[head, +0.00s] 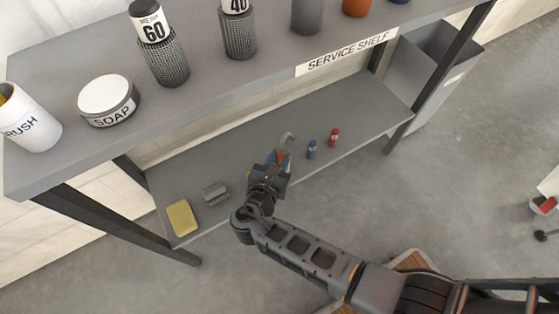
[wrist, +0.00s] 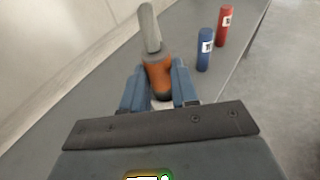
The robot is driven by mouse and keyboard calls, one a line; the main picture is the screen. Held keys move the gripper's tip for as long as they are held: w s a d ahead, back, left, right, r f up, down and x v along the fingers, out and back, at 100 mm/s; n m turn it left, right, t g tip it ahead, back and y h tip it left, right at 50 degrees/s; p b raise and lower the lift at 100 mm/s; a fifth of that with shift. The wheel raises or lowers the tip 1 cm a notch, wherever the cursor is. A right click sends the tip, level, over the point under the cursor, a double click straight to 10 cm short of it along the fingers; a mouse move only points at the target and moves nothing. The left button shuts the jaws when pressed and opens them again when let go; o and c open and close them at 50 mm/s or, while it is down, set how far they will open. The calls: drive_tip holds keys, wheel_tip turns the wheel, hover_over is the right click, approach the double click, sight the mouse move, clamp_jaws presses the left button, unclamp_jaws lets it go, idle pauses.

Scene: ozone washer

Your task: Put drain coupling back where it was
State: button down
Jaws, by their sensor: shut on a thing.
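The drain coupling (wrist: 157,72), which I take to be the piece with an orange body, dark rings and a light grey bent tube, is between the blue fingers of my gripper (wrist: 157,88) in the wrist view. My gripper is shut on it. In the head view, my gripper (head: 279,163) is over the lower shelf (head: 245,150), and the grey hooked end of the coupling (head: 288,137) shows beyond it. The fingers hide the coupling's lower part. I cannot tell whether it touches the shelf.
A blue cylinder (head: 311,149) and a red cylinder (head: 334,137) stand right of the gripper. A grey part (head: 215,192) and yellow block (head: 184,218) lie left. The upper shelf (head: 200,105) overhangs behind, holding soap and mesh cylinders. A dark post (head: 440,75) bounds the right.

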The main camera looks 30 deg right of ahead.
drive_tip(key=c, duration=0.9)
unclamp_jaws()
drive_tip(key=shift+o, duration=0.2)
drive_tip(key=shift+s, duration=0.1)
drive_tip(key=p+v, duration=0.3)
drive_tip(key=v, duration=0.8)
drive_tip(key=s+f+m+g+y, duration=0.3)
drive_tip(key=s+f+m+y, duration=0.3)
drive_tip(key=s, duration=0.7)
drive_tip(key=s+r+m+y, duration=0.2)
drive_tip(key=s+m+y, duration=0.25)
drive_tip(key=s, duration=0.35)
drive_tip(key=s+d+r+m+t, duration=0.2)
drive_tip(key=r+m, duration=0.3)
drive_tip(key=r, duration=0.5)
drive_tip(key=s+d+r+m+t, duration=0.1)
drive_tip(key=d+r+m+t, duration=0.2)
drive_tip(key=r, duration=0.7)
drive_tip(key=s+d+r+m+t, duration=0.2)
drive_tip(key=r+m, duration=0.5)
drive_tip(key=r, duration=0.4)
drive_tip(key=shift+s+d+t+y, duration=0.35)
drive_tip(key=shift+d+t, duration=0.25)
drive_tip(key=shift+d, duration=0.65)
